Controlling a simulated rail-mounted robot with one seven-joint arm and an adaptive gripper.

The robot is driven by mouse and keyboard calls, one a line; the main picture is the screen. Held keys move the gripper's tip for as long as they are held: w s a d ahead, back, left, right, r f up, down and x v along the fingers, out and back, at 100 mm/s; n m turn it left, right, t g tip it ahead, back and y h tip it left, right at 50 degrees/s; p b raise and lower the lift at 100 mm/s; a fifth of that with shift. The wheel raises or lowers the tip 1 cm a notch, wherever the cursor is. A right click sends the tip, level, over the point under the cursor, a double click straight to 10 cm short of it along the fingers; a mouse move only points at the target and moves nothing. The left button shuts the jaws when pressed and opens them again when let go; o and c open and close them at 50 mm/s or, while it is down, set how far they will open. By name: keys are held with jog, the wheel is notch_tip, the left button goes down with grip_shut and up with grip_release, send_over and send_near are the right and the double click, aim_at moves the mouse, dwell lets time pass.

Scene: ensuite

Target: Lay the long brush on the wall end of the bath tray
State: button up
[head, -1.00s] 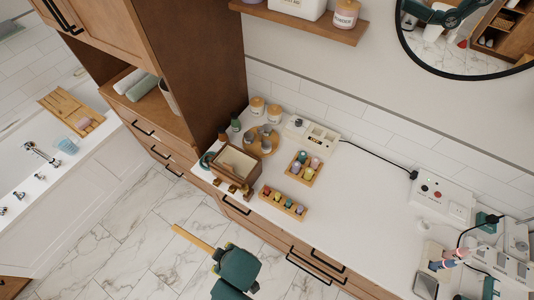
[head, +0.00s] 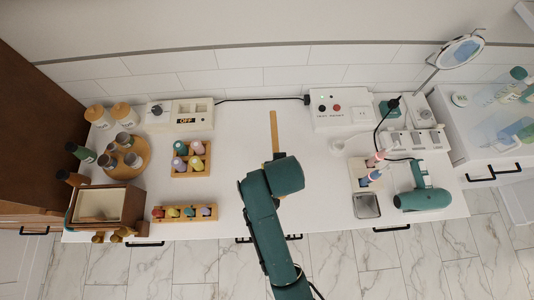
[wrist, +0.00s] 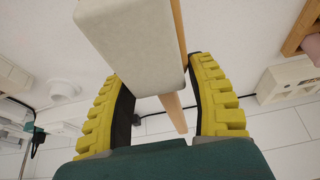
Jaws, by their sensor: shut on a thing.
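The long brush has a plain wooden handle (head: 274,130) that points away from my arm, over the white counter in the head view. My gripper (wrist: 160,78) is shut on the brush, with a yellow ridged finger on each side of it in the wrist view. There a pale grey block (wrist: 130,40), seemingly the brush's head, fills the upper middle, and the thin wooden handle (wrist: 174,108) runs beside and below it. In the head view my green wrist hides the fingers and the rest of the brush. The bath tray is in neither current view.
The counter (head: 240,130) is clear around the handle. Bottle racks (head: 192,158) and a wooden box (head: 105,205) stand left. A socket box (head: 340,110), cables, a green hairdryer (head: 425,198) and a round mirror (head: 460,52) are right. A tall cabinet (head: 30,130) borders the left.

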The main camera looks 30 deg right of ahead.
notch_tip(320, 180, down, 10)
jog(key=shift+a+r, duration=0.15)
jog(key=shift+r, duration=0.1)
jog(key=shift+f, duration=0.1)
jog(key=o, duration=1.2)
